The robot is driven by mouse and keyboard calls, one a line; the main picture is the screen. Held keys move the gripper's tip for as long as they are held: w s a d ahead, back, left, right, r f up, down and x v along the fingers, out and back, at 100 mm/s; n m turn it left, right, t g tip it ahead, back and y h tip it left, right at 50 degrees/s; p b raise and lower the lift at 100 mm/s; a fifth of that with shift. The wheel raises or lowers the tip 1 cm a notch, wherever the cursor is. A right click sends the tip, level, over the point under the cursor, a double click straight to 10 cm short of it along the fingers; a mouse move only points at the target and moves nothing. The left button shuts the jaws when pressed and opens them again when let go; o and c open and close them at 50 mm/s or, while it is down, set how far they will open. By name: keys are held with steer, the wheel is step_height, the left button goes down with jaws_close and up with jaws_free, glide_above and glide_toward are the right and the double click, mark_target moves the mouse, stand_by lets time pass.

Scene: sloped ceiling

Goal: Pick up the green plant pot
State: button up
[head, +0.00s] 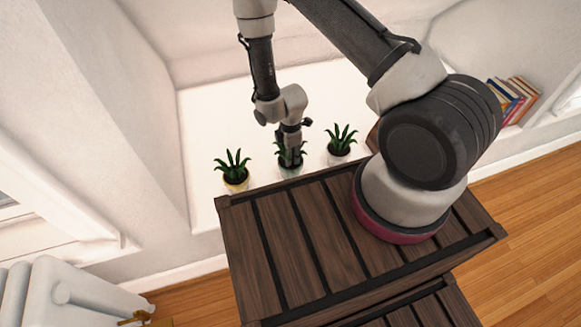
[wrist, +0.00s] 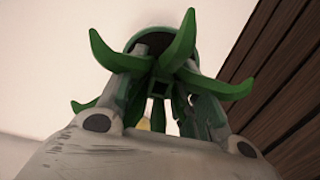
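The green plant pot (head: 291,171) stands on the white ledge, in the middle of a row of three potted plants. My gripper (head: 289,152) points down right over it, among its leaves. In the wrist view the pot's green rim (wrist: 132,38) and dark inside show at the top, behind thick green leaves. The two fingers of my gripper (wrist: 163,75) are spread apart, one on each side of the plant. Leaves hide the fingertips, so I cannot tell whether they touch the pot.
A yellow pot (head: 236,186) with a plant stands to the left, and a white pot (head: 339,158) with a plant to the right, both close by. A dark slatted wooden surface (head: 320,235) lies just in front. Books (head: 515,99) stand at the far right. The ledge behind the pots is clear.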

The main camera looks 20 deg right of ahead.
jaws_close()
